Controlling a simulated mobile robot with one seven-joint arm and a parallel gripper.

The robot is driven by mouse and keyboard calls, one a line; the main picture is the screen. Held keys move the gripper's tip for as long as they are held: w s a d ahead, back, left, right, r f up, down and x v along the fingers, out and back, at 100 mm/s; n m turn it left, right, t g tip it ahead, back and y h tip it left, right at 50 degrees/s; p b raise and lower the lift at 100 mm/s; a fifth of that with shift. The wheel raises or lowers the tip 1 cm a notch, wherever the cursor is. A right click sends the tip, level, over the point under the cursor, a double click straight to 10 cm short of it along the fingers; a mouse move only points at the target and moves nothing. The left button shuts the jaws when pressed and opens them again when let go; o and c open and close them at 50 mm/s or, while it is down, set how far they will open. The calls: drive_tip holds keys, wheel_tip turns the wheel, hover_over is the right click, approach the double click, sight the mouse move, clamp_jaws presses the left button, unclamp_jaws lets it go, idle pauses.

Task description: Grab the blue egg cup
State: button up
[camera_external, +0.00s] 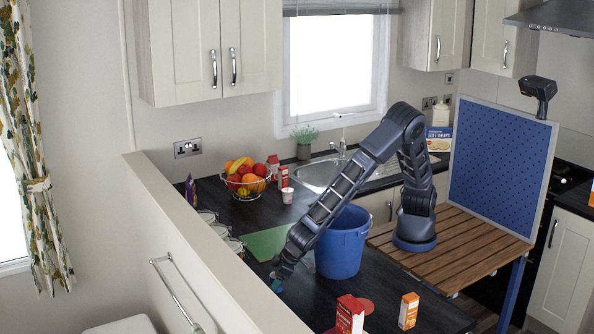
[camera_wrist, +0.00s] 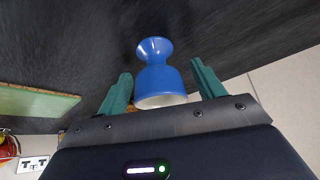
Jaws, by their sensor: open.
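The blue egg cup (camera_wrist: 157,84) shows in the wrist view on the dark counter, with its flared foot away from my gripper and its pale-lined rim towards it. My gripper (camera_wrist: 163,82) is open, with one green finger on each side of the egg cup and a visible gap on both sides. In the external view my gripper (camera_external: 277,283) is low over the counter beside the wall ledge. There the egg cup is hardly visible, mostly hidden at the fingers.
A blue bucket (camera_external: 342,248) stands close to the right of my arm. A green board (camera_external: 266,242) lies behind my gripper. A red-and-white carton (camera_external: 350,315) and an orange carton (camera_external: 408,311) stand in front. The ledge (camera_external: 205,240) borders the counter at left.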

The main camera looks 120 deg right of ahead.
drive_tip(key=shift+c, duration=0.2)
drive_tip(key=c, duration=1)
drive_tip(key=shift+r, duration=0.1)
